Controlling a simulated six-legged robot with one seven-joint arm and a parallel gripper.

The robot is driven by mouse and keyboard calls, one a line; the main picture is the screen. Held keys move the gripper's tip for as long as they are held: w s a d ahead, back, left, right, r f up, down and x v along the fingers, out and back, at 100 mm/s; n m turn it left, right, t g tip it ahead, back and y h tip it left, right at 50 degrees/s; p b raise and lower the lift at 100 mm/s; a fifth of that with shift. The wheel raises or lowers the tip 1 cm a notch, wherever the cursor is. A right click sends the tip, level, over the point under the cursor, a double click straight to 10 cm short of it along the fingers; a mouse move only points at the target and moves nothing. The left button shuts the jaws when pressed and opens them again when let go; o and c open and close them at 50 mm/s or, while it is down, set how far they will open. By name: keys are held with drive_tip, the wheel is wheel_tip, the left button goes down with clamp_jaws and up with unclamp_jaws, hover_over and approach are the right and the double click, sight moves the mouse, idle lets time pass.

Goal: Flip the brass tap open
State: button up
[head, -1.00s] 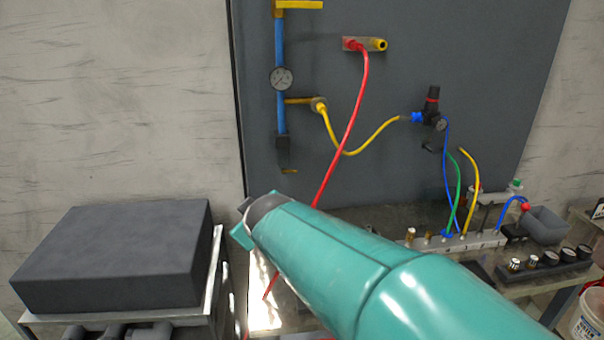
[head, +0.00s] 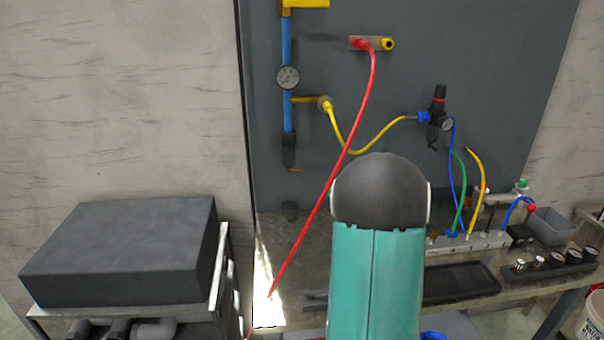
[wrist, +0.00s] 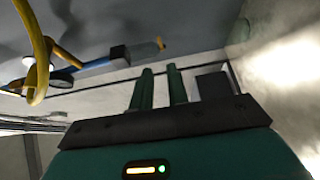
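A blue vertical pipe (head: 287,45) with a round gauge (head: 288,77) is mounted on the grey panel in the head view. A yellow brass-coloured lever (head: 306,4) sits at its top, cut by the picture edge. A dark cylinder (head: 289,148) hangs at its lower end, with a small brass-coloured tap (head: 295,169) below it. In the wrist view the cylinder (wrist: 143,52) and the brass tip (wrist: 160,44) show beyond the fingers. My gripper (wrist: 160,69) has two green fingers apart, nothing between them, not touching the tap. My arm hides the gripper in the head view.
A red hose (head: 345,150) runs down across the panel, left of my arm. A yellow hose (head: 375,142) links the pipe to a regulator (head: 436,118). A dark block (head: 120,250) stands on a cart at left. The bench holds a manifold (head: 470,242) and a black tray (head: 460,284).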

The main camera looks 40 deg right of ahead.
sight(300, 170)
drive_tip(key=w, duration=0.9)
drive_tip(key=w+d, duration=0.1)
drive_tip(key=w, duration=0.3)
drive_tip(key=shift+w, duration=0.4)
drive_tip(key=shift+a, duration=0.1)
clamp_jaws()
